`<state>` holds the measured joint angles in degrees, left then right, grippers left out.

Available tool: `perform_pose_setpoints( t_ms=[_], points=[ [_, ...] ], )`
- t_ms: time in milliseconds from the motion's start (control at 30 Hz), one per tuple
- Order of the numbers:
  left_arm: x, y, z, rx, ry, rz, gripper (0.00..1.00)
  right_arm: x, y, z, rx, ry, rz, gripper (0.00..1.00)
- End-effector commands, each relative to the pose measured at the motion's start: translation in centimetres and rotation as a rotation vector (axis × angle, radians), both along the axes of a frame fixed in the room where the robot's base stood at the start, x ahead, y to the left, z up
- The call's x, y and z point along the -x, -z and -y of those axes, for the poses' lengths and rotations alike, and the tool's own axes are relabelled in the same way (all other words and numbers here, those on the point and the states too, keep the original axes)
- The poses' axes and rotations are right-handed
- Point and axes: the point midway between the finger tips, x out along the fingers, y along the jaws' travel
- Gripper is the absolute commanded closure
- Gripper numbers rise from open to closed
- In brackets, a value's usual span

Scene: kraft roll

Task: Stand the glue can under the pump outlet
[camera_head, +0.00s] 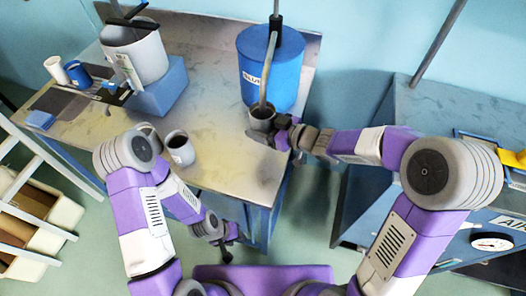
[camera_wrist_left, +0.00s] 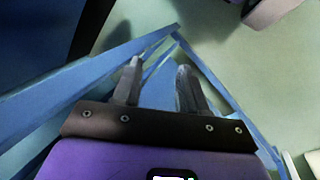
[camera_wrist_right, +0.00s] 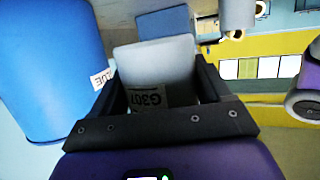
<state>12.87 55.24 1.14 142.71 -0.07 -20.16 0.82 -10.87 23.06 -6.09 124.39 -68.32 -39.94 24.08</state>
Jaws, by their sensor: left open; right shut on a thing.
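A grey can (camera_head: 262,119) is at the foot of the blue glue drum (camera_head: 270,72), its mouth beneath the end of the pump's grey outlet pipe (camera_head: 267,70). My right gripper (camera_head: 284,132) is shut on this can from the right. In the right wrist view the can (camera_wrist_right: 160,70) sits between the fingers and bears a label reading G307. I cannot tell whether its base touches the table. My left gripper (camera_head: 226,250) is open and empty, low beside the table's front; its fingers (camera_wrist_left: 160,88) show apart in the left wrist view.
A second grey can (camera_head: 181,150) with dark contents stands on the table (camera_head: 225,165). A white pot (camera_head: 135,55) stands on a blue block (camera_head: 162,90) at the left, near two small cups. A blue bench (camera_head: 440,105) is at the right.

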Motion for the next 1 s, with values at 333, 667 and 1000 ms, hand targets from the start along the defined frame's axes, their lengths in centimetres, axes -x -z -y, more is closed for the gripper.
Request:
perform_pose_setpoints(
  t_ms=[333, 667, 1000],
  points=[
    [0.0, 2.6, 0.0, 0.000, 0.000, 0.000, 0.57, 0.1, 5.5, 0.0, 0.000, -0.001, -0.003, 0.55],
    [0.0, 4.3, 0.0, 0.000, 0.000, 0.000, 0.57, 0.1, 9.3, 0.0, 0.000, 0.000, -0.003, 0.55],
    [0.0, 4.4, 0.0, 0.000, 0.000, 0.000, 0.57, 0.0, 9.5, 0.0, 0.000, 0.001, -0.002, 0.55]
  ],
)
